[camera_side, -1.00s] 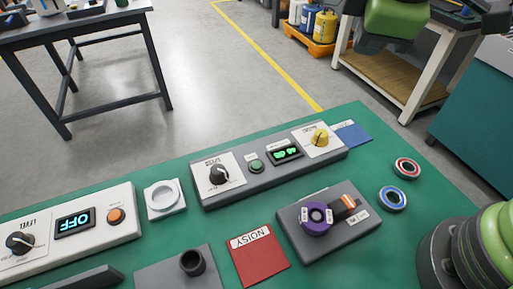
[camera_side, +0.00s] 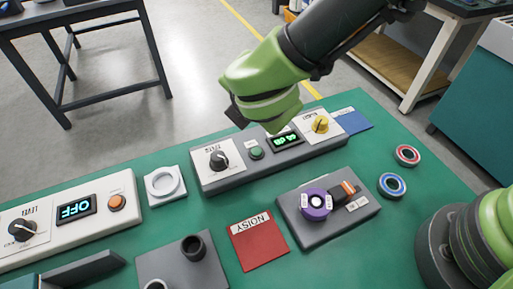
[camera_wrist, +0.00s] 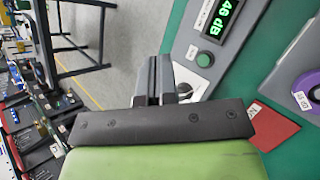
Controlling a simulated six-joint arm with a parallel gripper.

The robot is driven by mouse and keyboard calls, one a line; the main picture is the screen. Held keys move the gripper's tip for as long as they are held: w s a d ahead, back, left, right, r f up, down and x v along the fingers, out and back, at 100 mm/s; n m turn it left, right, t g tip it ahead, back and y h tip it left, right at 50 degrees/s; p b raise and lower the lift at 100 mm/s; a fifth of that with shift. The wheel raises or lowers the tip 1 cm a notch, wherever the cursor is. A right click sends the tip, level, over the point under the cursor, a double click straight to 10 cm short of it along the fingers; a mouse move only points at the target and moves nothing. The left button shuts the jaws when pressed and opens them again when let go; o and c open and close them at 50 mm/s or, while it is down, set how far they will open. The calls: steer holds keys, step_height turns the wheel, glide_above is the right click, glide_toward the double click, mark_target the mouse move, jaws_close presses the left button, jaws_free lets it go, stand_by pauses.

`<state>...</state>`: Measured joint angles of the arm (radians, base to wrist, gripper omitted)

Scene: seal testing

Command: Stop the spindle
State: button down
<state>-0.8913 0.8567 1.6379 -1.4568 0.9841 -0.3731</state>
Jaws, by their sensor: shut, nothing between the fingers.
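The grey test unit (camera_side: 345,222) carries a purple disc (camera_side: 317,205) with a pale centre and an orange-and-black part (camera_side: 349,188) beside it. The disc also shows at the right edge of the wrist view (camera_wrist: 307,92); whether it turns I cannot tell. Behind it, a long grey panel (camera_side: 240,181) holds a black knob (camera_side: 217,161), a green button (camera_side: 256,153), a lit display (camera_side: 286,140) and a yellow knob (camera_side: 320,124). The wrist view shows the button (camera_wrist: 204,59) and a 46 dB reading. My gripper (camera_wrist: 160,72) is shut and empty above the panel, its fingers mostly hidden in the side view.
A white panel (camera_side: 110,232) with an OFF display, a white ring holder (camera_side: 163,186), a red NOISY card (camera_side: 259,240) and a grey block with a black cup (camera_side: 193,249) surround the units. Red (camera_side: 407,155) and blue (camera_side: 392,184) rings lie on bare green table at right.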

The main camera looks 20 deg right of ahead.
mark_target(259, 152)
steer(key=shift+f, duration=0.1)
steer(key=shift+f, duration=4.3)
steer(key=shift+f, duration=0.1)
steer(key=shift+f, duration=0.3)
steer(key=shift+f, duration=0.4)
steer(key=shift+r, duration=0.8)
steer(key=shift+r, duration=2.55)
